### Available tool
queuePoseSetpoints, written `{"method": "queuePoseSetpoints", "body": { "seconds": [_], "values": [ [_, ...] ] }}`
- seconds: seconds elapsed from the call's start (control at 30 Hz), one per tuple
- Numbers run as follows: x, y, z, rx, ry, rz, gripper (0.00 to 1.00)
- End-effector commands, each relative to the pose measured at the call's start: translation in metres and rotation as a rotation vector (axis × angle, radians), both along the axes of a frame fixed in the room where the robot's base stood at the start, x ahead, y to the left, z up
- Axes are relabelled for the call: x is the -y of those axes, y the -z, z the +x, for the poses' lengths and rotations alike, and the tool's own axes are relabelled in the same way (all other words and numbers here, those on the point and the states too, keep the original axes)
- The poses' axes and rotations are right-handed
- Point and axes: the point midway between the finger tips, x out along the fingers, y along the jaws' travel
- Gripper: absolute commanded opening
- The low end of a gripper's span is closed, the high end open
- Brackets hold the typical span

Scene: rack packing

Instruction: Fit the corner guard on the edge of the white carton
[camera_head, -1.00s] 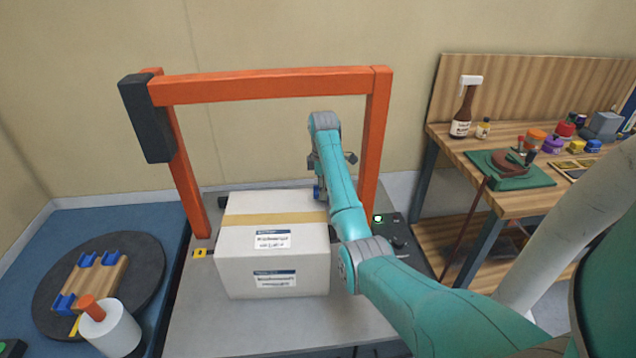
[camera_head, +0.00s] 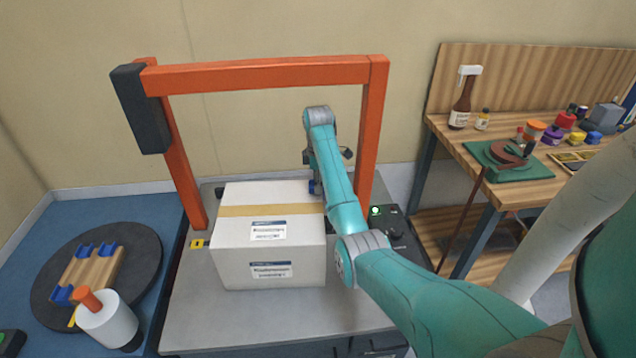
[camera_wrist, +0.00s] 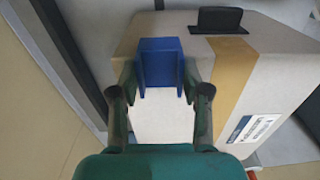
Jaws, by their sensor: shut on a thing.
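The white carton (camera_head: 270,240) stands on the grey table under the orange frame, with a tan tape strip across its top. It also shows in the wrist view (camera_wrist: 280,62). My gripper (camera_wrist: 160,80) is shut on a blue corner guard (camera_wrist: 160,62) held between its two fingers. In the wrist view the guard overlaps the carton's edge; whether it touches the carton cannot be told. In the head view my gripper (camera_head: 322,186) is at the carton's far right side, mostly hidden by my arm, and only a small blue part of the guard shows.
The orange frame (camera_head: 260,76) arches over the table (camera_head: 240,325). A black block (camera_wrist: 218,20) is at the carton's edge. A green lamp (camera_head: 376,211) is right of my arm. Left, more blue guards (camera_head: 97,250) sit on a wooden block beside a white cylinder (camera_head: 108,325). A workbench (camera_head: 540,185) stands right.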

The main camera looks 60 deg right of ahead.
Motion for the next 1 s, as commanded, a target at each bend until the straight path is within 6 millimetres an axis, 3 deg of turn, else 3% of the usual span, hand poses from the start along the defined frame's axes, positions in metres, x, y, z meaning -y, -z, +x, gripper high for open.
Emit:
{"method": "queuePoseSetpoints", "body": {
  "seconds": [0.87,0.9,1.0],
  "values": [
    [-0.0049,-0.0002,0.0067,0.001,-0.001,0.001,0.23],
    [-0.005,-0.0002,0.0068,0.001,-0.001,0.001,0.54],
    [-0.0049,-0.0002,0.0067,0.001,-0.001,0.001,0.76]
  ]
}}
